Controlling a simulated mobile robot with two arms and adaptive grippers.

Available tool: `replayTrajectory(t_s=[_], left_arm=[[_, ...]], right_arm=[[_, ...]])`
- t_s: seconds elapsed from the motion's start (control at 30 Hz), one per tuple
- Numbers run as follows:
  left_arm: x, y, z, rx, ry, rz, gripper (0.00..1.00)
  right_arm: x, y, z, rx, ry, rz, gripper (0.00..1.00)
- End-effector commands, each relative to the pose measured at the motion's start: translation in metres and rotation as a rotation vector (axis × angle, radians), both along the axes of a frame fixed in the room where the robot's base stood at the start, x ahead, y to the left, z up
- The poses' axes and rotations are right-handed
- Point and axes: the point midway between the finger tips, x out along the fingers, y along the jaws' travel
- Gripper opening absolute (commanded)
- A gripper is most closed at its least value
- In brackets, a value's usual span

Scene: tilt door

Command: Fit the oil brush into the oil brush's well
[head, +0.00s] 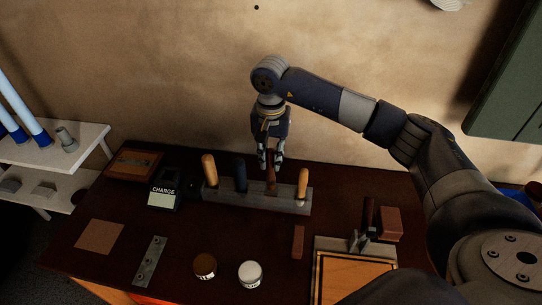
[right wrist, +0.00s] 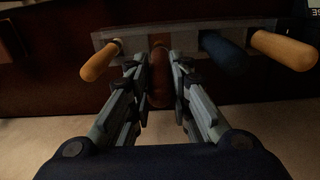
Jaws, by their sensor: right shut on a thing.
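The oil brush, by its place in my jaws a dark reddish-brown handle (head: 271,184), stands about upright over the grey block with wells (head: 290,206). My right gripper (head: 271,163) is shut on its upper part from above. In the right wrist view the brown handle (right wrist: 160,82) lies between the two fingers (right wrist: 163,85), and its far end meets the grey block (right wrist: 180,42). The handle lines up with a spot between the blue handle and the right-hand tan handle. How deep it sits in the well is hidden. My left gripper is not in view.
Tan handles (head: 209,168) (head: 302,184) and a dark blue handle (head: 239,174) stand in the block close by. A charger (head: 165,190) is left of it. Two jars (head: 205,266) (head: 250,273) and a wooden board (head: 350,283) are in front.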

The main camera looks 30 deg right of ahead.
Motion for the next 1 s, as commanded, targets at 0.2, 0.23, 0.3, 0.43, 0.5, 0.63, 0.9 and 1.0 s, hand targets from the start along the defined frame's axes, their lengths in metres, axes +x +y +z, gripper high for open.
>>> replayTrajectory(t_s=[0.2, 0.23, 0.3, 0.43, 0.5, 0.63, 0.9, 1.0], left_arm=[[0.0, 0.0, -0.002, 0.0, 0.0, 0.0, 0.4], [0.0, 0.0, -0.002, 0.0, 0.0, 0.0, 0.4], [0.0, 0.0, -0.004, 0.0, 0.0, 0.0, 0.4], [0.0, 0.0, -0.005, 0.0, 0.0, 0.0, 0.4], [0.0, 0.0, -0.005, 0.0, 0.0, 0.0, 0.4], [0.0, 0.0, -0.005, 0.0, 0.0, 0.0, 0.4], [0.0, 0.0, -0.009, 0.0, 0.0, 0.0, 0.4], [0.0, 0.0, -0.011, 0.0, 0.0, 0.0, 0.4]], right_arm=[[0.0, 0.0, 0.0, -0.001, -0.001, -0.001, 0.0], [0.0, 0.0, 0.0, 0.0, -0.001, -0.002, 0.0], [0.0, 0.0, -0.001, 0.0, -0.001, -0.003, 0.0], [0.0, 0.0, 0.0, 0.0, -0.001, -0.005, 0.0], [0.0, 0.0, 0.0, 0.001, -0.001, -0.005, 0.0], [0.0, 0.0, 0.0, 0.001, -0.001, -0.005, 0.0], [0.0, 0.0, -0.005, 0.0, 0.0, -0.005, 0.0], [0.0, 0.0, -0.007, 0.001, -0.001, -0.005, 0.0]])
